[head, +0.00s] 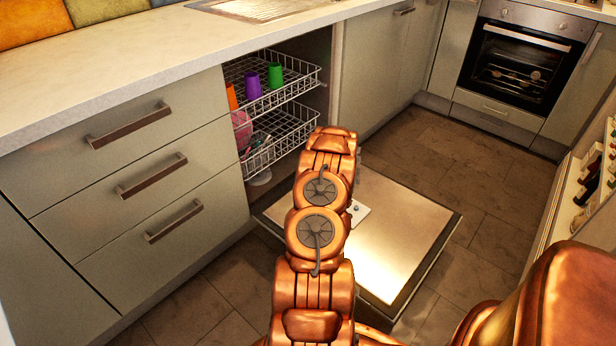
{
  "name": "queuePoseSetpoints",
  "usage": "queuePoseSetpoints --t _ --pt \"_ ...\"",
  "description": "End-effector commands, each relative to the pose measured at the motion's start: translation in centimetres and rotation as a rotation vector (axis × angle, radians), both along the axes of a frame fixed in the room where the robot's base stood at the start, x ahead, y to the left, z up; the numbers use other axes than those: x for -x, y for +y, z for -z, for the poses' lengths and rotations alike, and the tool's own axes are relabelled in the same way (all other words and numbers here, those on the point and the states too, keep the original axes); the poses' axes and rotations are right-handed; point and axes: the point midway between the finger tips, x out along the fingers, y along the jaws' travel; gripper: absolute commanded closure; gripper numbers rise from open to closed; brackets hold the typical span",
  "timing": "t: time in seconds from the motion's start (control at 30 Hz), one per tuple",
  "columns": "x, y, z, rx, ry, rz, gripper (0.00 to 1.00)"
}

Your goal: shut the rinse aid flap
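The open dishwasher door (420,235) lies folded down, its metal inner face upward. A small pale dispenser panel (359,211) shows on the door beside my copper-coloured arm. It carries a small dark spot. My arm covers part of this panel, and I cannot make out the rinse aid flap or whether it is open. My arm reaches out over the door. My gripper is not in view; the arm's own links hide whatever is beyond them.
The dishwasher's upper rack (299,75) holds orange, purple and green cups. Its lower rack (299,124) holds a pink dish and other items. Drawers (135,185) stand left. Tiled floor (478,200) is clear right of the door, before the oven (521,64). Bottle shelves (590,180) stand at right.

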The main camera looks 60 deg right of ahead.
Motion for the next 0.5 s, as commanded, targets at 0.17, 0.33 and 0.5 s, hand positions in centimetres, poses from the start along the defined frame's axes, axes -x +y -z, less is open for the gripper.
queuePoseSetpoints --t 0.17,0.33,0.5 --pt "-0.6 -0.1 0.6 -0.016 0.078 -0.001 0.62" --pt "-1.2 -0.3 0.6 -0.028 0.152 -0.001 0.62" --pt "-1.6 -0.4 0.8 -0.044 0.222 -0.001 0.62"
